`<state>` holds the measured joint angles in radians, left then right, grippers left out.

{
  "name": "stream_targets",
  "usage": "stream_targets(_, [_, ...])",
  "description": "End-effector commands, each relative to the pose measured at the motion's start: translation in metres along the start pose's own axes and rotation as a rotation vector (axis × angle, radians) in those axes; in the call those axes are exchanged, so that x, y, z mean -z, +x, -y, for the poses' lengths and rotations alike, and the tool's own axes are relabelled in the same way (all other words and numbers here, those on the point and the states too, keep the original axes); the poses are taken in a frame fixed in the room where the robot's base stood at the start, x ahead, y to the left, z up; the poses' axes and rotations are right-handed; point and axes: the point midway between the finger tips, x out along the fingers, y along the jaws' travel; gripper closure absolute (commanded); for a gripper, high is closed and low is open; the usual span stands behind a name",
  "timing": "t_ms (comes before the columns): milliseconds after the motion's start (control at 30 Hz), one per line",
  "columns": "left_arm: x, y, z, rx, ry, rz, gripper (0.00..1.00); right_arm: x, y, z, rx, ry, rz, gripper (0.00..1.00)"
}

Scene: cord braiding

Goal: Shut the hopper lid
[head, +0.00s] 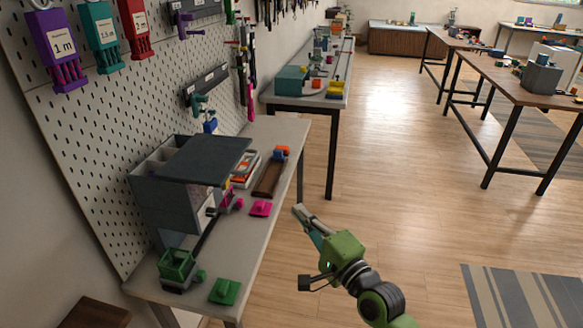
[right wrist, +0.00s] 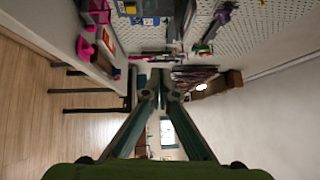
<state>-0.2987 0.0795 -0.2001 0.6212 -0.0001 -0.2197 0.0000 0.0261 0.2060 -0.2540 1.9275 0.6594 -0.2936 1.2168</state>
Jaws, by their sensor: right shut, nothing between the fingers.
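The hopper (head: 163,205) is a grey box on the near bench, against the pegboard. Its dark grey lid (head: 208,158) lies over its right part and reaches past the box's right side. Open compartments (head: 158,160) show at the left, so the lid does not cover the whole top. My right gripper (head: 300,211) is shut and empty, over the floor to the right of the bench, apart from the hopper and lid. Its closed fingers (right wrist: 160,78) also show in the right wrist view. My left gripper is not in view.
On the near bench (head: 280,130) are a green-and-grey device (head: 177,268), a green block (head: 225,291), a pink block (head: 261,208) and a brown tray (head: 268,180). Colored holders hang on the pegboard (head: 80,130).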

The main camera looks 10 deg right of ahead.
Motion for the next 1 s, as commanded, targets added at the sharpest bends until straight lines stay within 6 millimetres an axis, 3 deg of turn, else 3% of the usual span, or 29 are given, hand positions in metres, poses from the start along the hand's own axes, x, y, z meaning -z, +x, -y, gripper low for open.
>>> stream_targets(33, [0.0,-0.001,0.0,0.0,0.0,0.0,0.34,-0.006,0.0,0.021,0.033,0.028,0.016,1.0])
stream_targets(167, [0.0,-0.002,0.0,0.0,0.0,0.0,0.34,-0.013,0.001,0.043,0.07,0.068,0.036,1.0])
stream_targets(367, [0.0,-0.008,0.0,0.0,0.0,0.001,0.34,-0.015,0.025,0.048,0.073,0.071,0.038,1.0])
stream_targets(733, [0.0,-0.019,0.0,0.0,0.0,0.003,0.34,-0.016,0.099,0.052,0.07,0.068,0.036,1.0])
stream_targets(1000, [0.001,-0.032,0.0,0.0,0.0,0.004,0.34,-0.042,0.122,0.054,0.07,0.07,0.035,1.0])
